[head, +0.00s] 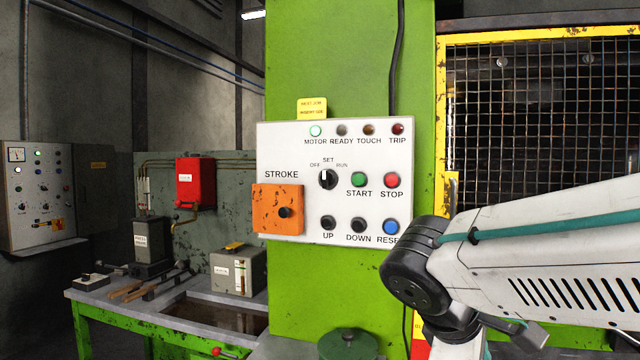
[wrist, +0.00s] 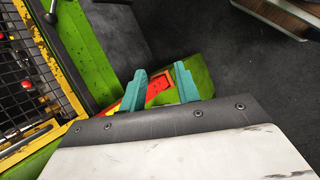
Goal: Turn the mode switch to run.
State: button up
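The mode switch (head: 327,180) is a black rotary knob on the white control panel (head: 270,140) in the head view. The mode switch is not in the wrist view.
Close around the switch are the green START button (head: 359,180), red STOP button (head: 392,180), black UP button (head: 328,222) and orange STROKE box (head: 278,210). A yellow-framed mesh guard (head: 540,100) stands at right. A green-legged bench (head: 105,305) stands at lower left.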

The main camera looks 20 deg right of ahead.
jog(key=w+d+r+n+t+h, duration=0.1)
jog(key=w+r+n+t+h, duration=0.2)
jog(key=w+r+n+h, duration=0.45)
jog(key=n+t+y, duration=0.1)
jog(key=n+t, duration=1.3)
send_near(324, 179)
jog(key=x, duration=0.8)
jog(key=shift+w+d+r, duration=0.1)
jog(key=shift+w+d, duration=0.05)
jog(key=shift+w, duration=0.05)
grip_shut()
